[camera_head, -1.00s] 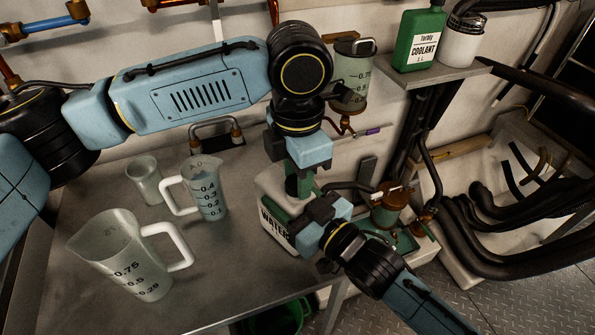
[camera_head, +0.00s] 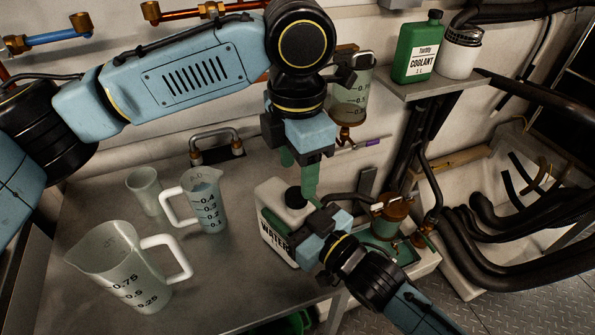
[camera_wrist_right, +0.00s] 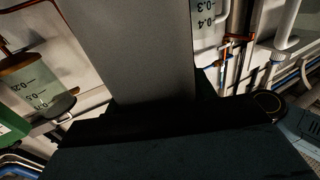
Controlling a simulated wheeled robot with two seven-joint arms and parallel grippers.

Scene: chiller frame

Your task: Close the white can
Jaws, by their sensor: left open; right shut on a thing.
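The white can (camera_head: 270,238), marked WATER, stands upright near the right end of the metal table. A black cap (camera_head: 294,198) sits on its top; I cannot tell how tight it is. My left gripper (camera_head: 298,177) is open and empty just above the cap, with its green fingers spread and pointing down. My right gripper (camera_head: 312,218) is shut on the white can at its right side; its fingertips are mostly hidden. In the right wrist view a plain grey surface (camera_wrist_right: 135,50), probably the can, fills the middle.
A large measuring jug (camera_head: 120,265), a smaller jug (camera_head: 208,212) and a beaker (camera_head: 145,190) stand left on the table (camera_head: 225,275). A green coolant bottle (camera_head: 417,50) stands on a shelf at upper right. Black hoses (camera_head: 490,235) run at right.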

